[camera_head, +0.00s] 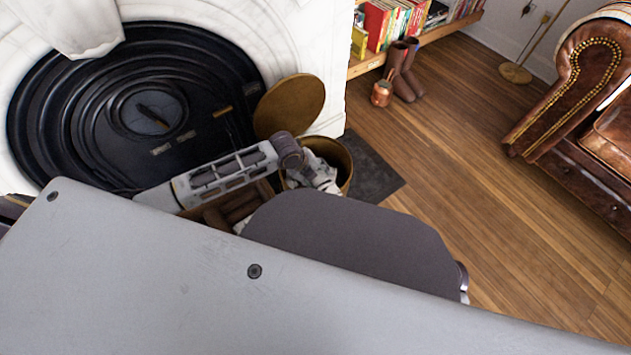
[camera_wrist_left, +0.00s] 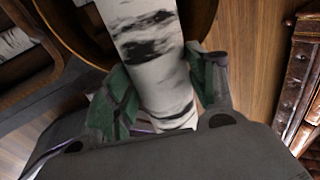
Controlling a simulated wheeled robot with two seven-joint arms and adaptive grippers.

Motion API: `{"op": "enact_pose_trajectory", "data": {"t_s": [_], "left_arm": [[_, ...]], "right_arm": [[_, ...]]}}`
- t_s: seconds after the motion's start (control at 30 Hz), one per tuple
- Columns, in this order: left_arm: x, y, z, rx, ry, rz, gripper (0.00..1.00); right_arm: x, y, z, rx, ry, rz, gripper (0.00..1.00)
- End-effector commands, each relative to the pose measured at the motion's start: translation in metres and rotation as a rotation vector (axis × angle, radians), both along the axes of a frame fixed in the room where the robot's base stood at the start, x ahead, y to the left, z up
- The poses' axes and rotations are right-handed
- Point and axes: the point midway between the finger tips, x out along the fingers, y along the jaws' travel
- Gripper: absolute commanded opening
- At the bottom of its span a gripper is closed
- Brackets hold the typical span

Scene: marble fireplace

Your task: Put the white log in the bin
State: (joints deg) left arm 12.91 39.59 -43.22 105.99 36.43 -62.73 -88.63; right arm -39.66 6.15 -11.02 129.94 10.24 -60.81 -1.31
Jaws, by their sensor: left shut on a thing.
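The white log (camera_wrist_left: 152,60), pale with black bark patches, is between the green-padded fingers of my left gripper (camera_wrist_left: 163,88) in the left wrist view. The gripper is shut on it. The bin (camera_head: 343,158) is a round brass-coloured bucket beside the fireplace in the head view. I cannot tell how deep the log is inside. My right gripper is not in view.
A wooden box (camera_head: 222,212) with logs stands left of the bin, partly hidden by my arm. A round brass lid (camera_head: 289,106) leans by the fireplace (camera_head: 150,110). Brown boots (camera_head: 402,72) and a leather armchair (camera_head: 575,100) are right.

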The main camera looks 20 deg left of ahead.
Motion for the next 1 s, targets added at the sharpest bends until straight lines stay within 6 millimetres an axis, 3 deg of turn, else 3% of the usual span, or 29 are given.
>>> {"op": "enact_pose_trajectory", "data": {"t_s": [1.0], "left_arm": [[-0.025,-0.002,-0.033,-0.004,-0.004,-0.562,0.18]], "right_arm": [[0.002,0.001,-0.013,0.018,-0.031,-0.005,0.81]]}}
